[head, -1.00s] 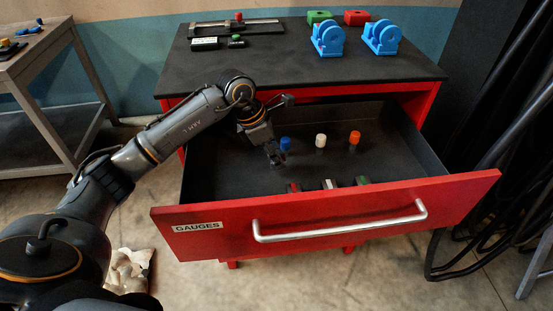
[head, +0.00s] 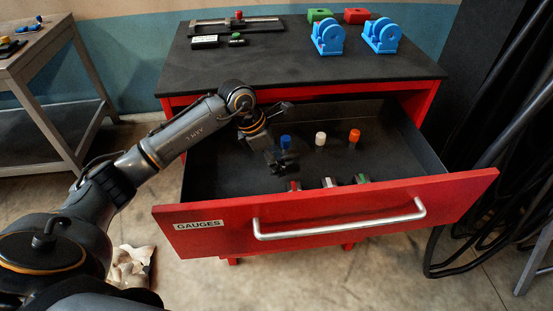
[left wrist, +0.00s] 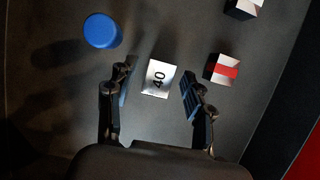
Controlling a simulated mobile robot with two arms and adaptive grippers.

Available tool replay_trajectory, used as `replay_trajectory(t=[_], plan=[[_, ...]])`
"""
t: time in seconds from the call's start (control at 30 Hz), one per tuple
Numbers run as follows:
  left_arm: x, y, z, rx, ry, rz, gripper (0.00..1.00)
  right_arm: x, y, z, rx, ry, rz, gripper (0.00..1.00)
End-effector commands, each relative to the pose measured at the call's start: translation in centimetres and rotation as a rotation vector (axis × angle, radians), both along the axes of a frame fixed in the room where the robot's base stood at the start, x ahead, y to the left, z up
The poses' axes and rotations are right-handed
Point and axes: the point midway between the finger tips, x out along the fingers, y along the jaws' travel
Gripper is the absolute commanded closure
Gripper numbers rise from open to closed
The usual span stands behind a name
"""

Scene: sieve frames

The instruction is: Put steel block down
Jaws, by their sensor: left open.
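The steel block (left wrist: 159,78), a small bright block with "40" on its top, rests on the dark drawer floor in the left wrist view. My left gripper (left wrist: 155,88) is open, with one finger on each side of the block and a visible gap to each. In the head view my left gripper (head: 283,166) points down inside the open drawer. The block cannot be made out there behind the fingers. My right gripper is not in view.
The red drawer (head: 330,223) labelled GAUGES is open. Near its front stand blocks with red (left wrist: 226,70), white (head: 328,183) and green (head: 361,179) marks. Blue (left wrist: 102,31), white (head: 320,139) and orange (head: 354,136) capped pieces stand farther back. The drawer's right side is clear.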

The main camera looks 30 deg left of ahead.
Motion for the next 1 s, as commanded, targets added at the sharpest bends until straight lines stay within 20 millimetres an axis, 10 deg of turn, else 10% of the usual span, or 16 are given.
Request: replay_trajectory(t=[0.6,1.0], plan=[[-2.2,3.5,10.1,0.001,-0.003,0.001,0.48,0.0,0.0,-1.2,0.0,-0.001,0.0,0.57],[-2.6,3.8,11.3,0.0,0.0,0.0,0.48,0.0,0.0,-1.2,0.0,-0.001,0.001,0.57]])
